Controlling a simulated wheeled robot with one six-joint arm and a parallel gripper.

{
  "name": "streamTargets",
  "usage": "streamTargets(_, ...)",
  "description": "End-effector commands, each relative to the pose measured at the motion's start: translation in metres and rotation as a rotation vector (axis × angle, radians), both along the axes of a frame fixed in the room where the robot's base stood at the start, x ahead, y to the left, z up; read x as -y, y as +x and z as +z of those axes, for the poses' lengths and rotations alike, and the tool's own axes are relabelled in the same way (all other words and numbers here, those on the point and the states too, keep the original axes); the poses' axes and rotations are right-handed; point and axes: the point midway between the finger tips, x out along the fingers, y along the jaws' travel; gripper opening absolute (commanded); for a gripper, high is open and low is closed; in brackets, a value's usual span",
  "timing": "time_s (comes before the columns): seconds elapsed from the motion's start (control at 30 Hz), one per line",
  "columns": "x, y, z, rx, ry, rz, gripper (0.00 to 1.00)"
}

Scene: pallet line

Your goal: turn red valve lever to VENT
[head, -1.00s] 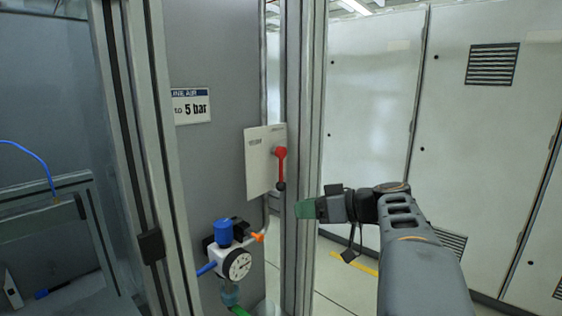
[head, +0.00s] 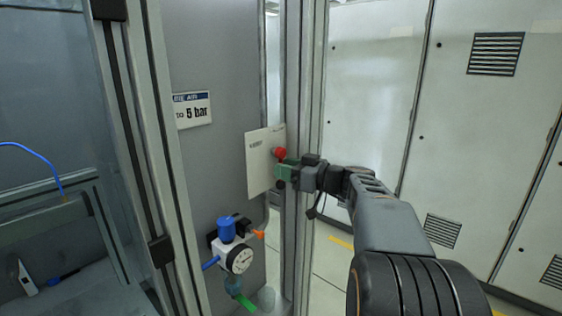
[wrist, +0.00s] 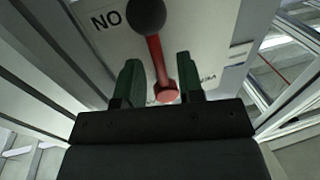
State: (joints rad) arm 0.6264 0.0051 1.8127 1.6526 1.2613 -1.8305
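The red valve lever (head: 280,152) is on a white plate (head: 259,160) fixed at the frame post. It hung straight down earlier, and its dark ball knob (head: 281,185) still shows below the hub. My gripper (head: 284,172) is at the lever, its green fingertips covering the middle of the arm. In the wrist view, the red lever arm (wrist: 155,58) runs between the two green fingers of my gripper (wrist: 159,72), with a gap on each side. The dark knob (wrist: 146,15) is beyond the fingertips, beside the letters "NO".
A pressure gauge (head: 239,260) with a blue-capped regulator (head: 227,230) is below the plate. A metal post (head: 294,230) stands close to my gripper. White cabinets (head: 370,90) fill the right side.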

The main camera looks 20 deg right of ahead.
Motion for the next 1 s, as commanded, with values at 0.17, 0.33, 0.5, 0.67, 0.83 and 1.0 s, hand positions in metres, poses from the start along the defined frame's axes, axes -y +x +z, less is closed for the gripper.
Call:
streamTargets(0.17,-0.0083,0.0108,0.001,-0.001,-0.001,0.001,0.35)
streamTargets(0.33,-0.0103,0.014,-0.0002,-0.001,-0.001,0.0,0.35)
streamTargets(0.5,-0.0103,0.014,-0.0004,-0.001,-0.001,-0.001,0.35)
streamTargets(0.67,-0.0102,0.0138,-0.0003,-0.001,-0.001,0.0,0.24)
streamTargets(0.83,-0.0102,0.0137,-0.0002,-0.001,-0.001,0.0,0.08)
streamTargets(1.0,-0.0102,0.0137,-0.0001,-0.001,-0.001,0.0,0.0)
